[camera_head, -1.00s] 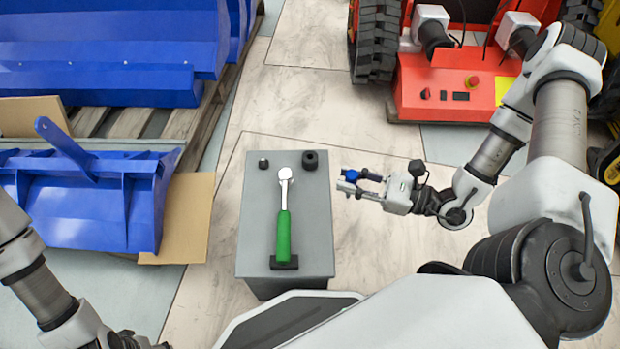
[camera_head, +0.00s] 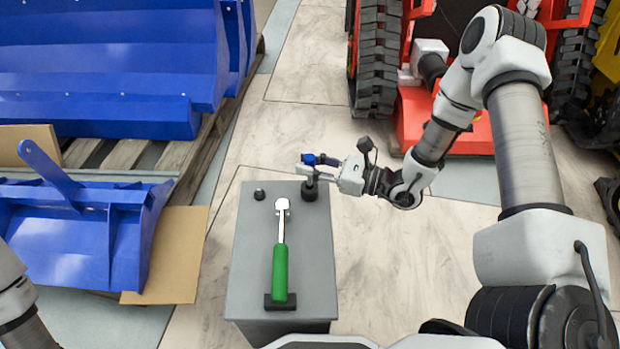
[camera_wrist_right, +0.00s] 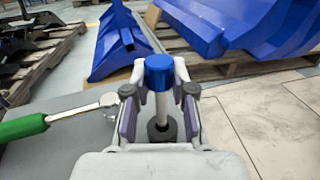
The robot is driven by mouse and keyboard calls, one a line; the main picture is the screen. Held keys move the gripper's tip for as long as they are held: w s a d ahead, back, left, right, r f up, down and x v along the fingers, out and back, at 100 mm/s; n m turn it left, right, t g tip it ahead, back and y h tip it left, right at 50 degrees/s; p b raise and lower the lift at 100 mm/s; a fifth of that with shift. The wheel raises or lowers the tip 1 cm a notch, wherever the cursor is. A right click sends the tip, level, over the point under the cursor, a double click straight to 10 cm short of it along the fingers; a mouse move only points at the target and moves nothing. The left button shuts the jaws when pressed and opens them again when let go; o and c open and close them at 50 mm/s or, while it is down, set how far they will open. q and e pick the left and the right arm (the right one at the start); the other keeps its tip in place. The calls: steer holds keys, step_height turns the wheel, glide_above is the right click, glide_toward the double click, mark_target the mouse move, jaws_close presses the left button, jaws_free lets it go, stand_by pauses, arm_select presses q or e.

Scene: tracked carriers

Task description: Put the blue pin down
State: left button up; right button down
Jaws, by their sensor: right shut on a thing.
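The blue pin has a blue cap and a pale shaft; its cap (camera_head: 309,159) shows at my right gripper (camera_head: 318,168) in the head view. In the right wrist view the blue pin (camera_wrist_right: 159,73) stands upright between the fingers of my right gripper (camera_wrist_right: 159,105), which is shut on its shaft. Its lower end meets a dark round holder (camera_wrist_right: 162,130) on the grey box; I cannot tell how deep it sits. In the head view the holder (camera_head: 309,191) is at the box's back right corner. My left gripper is out of view.
A ratchet with a green handle (camera_head: 280,272) lies on the grey box (camera_head: 250,270), its end in a black rest. A small dark piece (camera_head: 259,194) sits at the back left. Blue buckets (camera_head: 90,235) stand left; a red tracked carrier (camera_head: 408,120) stands behind.

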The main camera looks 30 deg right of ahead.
mark_target(310, 184)
steer(key=shift+f+b, duration=1.2)
steer(key=shift+f, duration=0.85)
steer(key=c, duration=1)
jaws_free()
steer(key=shift+r, duration=0.1)
steer(key=shift+o, duration=0.2)
steer(key=shift+r, duration=0.1)
steer(key=shift+s+d+r+p, duration=0.15)
steer(key=shift+p, duration=0.35)
steer(key=p+v, duration=0.5)
steer(key=v, duration=0.6)
steer(key=shift+s+d, duration=0.15)
steer(key=shift+d, duration=0.05)
